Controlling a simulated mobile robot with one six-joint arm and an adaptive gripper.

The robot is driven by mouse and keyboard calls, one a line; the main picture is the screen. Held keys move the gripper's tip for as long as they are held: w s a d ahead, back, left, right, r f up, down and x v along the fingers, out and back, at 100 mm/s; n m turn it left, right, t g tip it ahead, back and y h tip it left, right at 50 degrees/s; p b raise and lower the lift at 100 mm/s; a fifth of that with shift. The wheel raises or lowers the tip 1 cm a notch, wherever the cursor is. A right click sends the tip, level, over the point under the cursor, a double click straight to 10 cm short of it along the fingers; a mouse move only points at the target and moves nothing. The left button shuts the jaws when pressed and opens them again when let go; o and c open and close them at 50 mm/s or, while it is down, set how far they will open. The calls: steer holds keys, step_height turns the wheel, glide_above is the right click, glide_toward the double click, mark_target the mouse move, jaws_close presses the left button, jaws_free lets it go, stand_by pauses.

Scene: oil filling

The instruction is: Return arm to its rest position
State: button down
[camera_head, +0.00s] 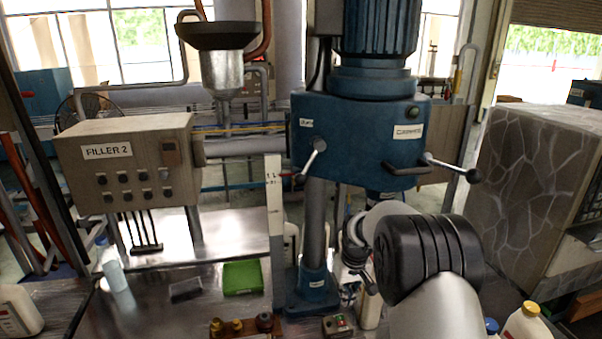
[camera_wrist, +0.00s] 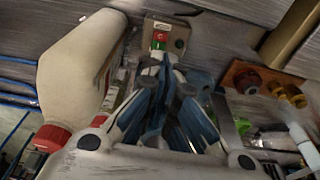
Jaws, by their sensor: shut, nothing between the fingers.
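My gripper (camera_wrist: 163,66) is shut and empty in the wrist view, its blue-padded fingers meeting near a small control box (camera_wrist: 166,36) with red and green buttons. In the head view my gripper (camera_head: 362,262) is small and partly hidden by my own arm, just right of the blue machine's column. The control box (camera_head: 339,325) is at the bottom centre there. A white jug (camera_wrist: 80,60) with a red cap is close to the left of the fingers in the wrist view.
The blue drilling machine (camera_head: 355,135) stands close by my arm, with handles sticking out. A green box (camera_head: 243,278) lies on the metal table. A wooden block (camera_wrist: 240,72) with knobs is right of the fingers. A white bottle (camera_head: 525,327) is at lower right.

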steer(key=s+r+m+t, duration=0.1)
steer(key=s+r, duration=1.7)
steer(key=r, duration=0.3)
steer(key=s+m+t, duration=0.1)
steer(key=s, duration=2)
steer(key=shift+s+r+t, duration=0.15)
steer(key=shift+s+t, duration=0.15)
